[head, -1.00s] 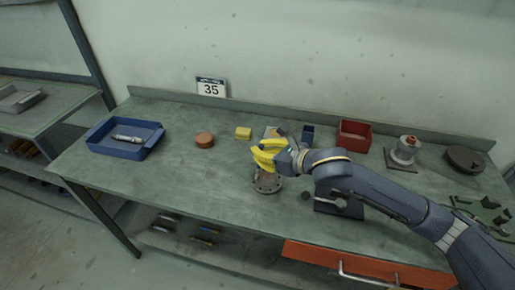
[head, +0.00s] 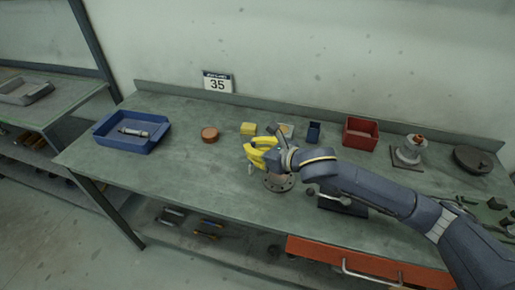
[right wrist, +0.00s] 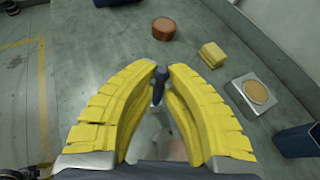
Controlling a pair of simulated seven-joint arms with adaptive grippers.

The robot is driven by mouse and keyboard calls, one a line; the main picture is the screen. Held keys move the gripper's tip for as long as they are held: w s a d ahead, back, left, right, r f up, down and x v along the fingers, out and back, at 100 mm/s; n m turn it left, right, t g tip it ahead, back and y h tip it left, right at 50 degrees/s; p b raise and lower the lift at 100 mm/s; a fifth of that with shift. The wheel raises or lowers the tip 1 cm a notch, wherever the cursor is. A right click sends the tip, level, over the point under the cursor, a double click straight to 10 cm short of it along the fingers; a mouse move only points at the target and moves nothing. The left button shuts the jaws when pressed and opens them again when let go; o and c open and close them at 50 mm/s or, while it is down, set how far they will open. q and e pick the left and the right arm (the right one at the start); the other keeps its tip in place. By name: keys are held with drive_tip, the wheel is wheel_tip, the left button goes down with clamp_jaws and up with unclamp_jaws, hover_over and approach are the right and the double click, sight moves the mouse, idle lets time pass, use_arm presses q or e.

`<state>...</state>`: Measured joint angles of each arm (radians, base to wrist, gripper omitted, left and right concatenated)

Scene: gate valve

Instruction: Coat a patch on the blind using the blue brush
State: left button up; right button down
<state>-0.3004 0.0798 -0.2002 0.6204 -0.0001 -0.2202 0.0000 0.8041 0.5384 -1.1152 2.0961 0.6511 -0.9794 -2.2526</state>
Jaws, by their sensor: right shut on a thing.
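My right gripper (head: 258,155) has yellow fingers and hangs over the front middle of the bench. It is shut on a slim dark-blue tool, the blue brush (right wrist: 159,84), which shows between the fingers in the right wrist view. Its bristles are hard to make out. A round metal flange with bolt holes (head: 279,185) stands just below and right of the fingers, partly hidden by the gripper. I cannot tell for sure whether it is the blind; a dark round disc (head: 473,159) also lies at the far right. My left gripper is not in view.
Behind the gripper are a brown round puck (head: 210,135), a yellow block (head: 248,128), a small plate with a tan disc (right wrist: 257,92) and a blue cup (head: 314,132). A blue tray (head: 135,146) is left, a red bin (head: 360,134) right. The front left bench is clear.

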drive_tip(key=shift+w+a, duration=0.15)
drive_tip(key=shift+a, duration=0.25)
drive_tip(key=shift+a+r, duration=0.1)
drive_tip(key=shift+r, duration=4.7)
